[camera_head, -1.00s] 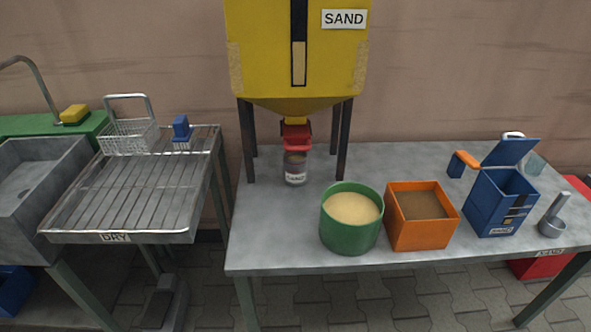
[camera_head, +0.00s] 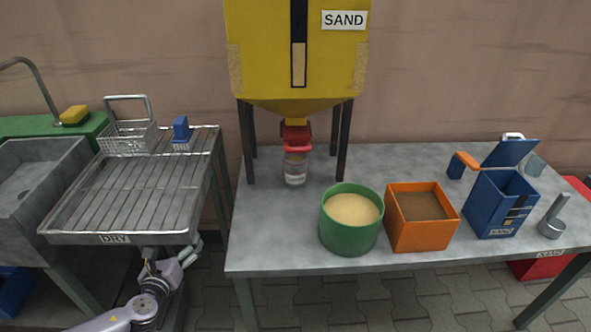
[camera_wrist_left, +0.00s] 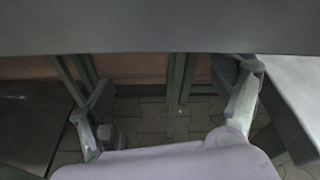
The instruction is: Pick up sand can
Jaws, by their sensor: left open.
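The sand can (camera_head: 295,169) is a small clear-looking can with a pale label. It stands upright on the grey table, directly under the red outlet (camera_head: 297,136) of the yellow sand hopper (camera_head: 297,60). My left gripper (camera_head: 190,251) is low at the front edge of the drying rack, left of the table and well short of the can. In the left wrist view my left gripper (camera_wrist_left: 168,108) has its fingers wide apart with nothing between them. The can does not show there. My right gripper is in neither view.
The drying rack (camera_head: 115,239) is close above my left gripper. The grey table (camera_head: 270,250) has dark hopper legs (camera_head: 343,140) around the can. A green tub (camera_head: 350,235), an orange box (camera_head: 424,234) and a blue container (camera_head: 492,205) stand to the right.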

